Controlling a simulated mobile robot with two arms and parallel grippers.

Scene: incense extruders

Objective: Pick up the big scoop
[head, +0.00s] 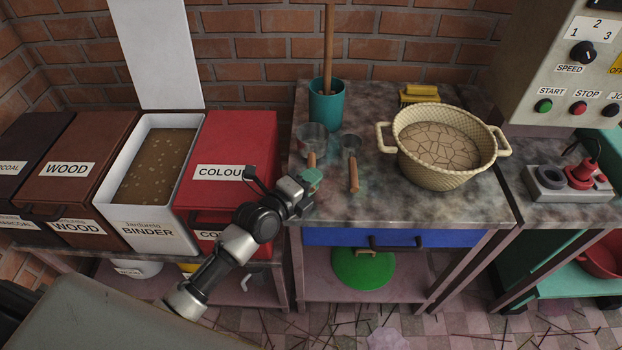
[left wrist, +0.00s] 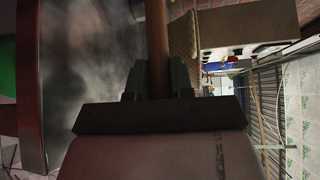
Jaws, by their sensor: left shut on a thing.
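The big scoop (head: 313,135) has a grey metal cup and a wooden handle, at the left end of the stone worktop. My left gripper (head: 309,179) is at its near end, shut on the handle. In the left wrist view the brown handle (left wrist: 157,45) runs between the two fingers of the gripper (left wrist: 158,80). I cannot tell whether the cup touches the worktop. A smaller scoop (head: 354,174) with a wooden handle lies just to the right, apart from the gripper. My right gripper is not in view.
A teal pot (head: 327,104) with a wooden stick stands behind the scoops. A wicker basket (head: 445,168) stands to the right, with a yellow brush (head: 419,93) behind it. The red COLOUR box (head: 232,150) is close on the left. The worktop's front middle (head: 400,208) is clear.

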